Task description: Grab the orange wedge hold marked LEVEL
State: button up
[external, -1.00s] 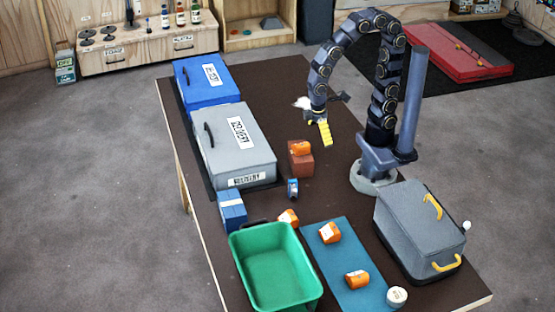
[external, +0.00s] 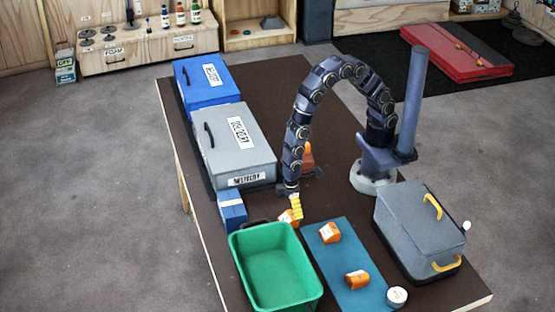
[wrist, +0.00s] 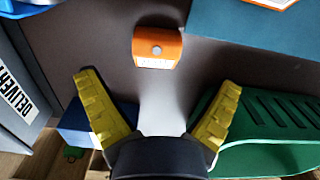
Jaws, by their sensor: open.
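My gripper (external: 296,207) is open and points down over the table between the grey case and the green bin. Its yellow fingers are spread wide in the wrist view (wrist: 157,82), with nothing between them. An orange hold (external: 284,217) lies on the brown table right beside the fingers, partly hidden by them. In the wrist view this orange hold (wrist: 157,40) lies beyond the fingertips, with a bolt and a white label too small to read. Two more orange holds (external: 329,232) (external: 357,280) lie on the blue mat.
The green bin (external: 240,262) stands close in front. A blue box (external: 232,205) is to the left, and a grey case (external: 240,150) behind it. The blue mat (external: 348,256) lies to the right, with a white round piece (external: 397,296) and a grey box (external: 405,225) beyond.

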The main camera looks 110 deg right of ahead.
aim_at(289, 216)
jog(key=f, duration=0.5)
jog(key=shift+w+d, duration=0.1)
jog(key=shift+d, duration=0.1)
jog(key=c, duration=1.2)
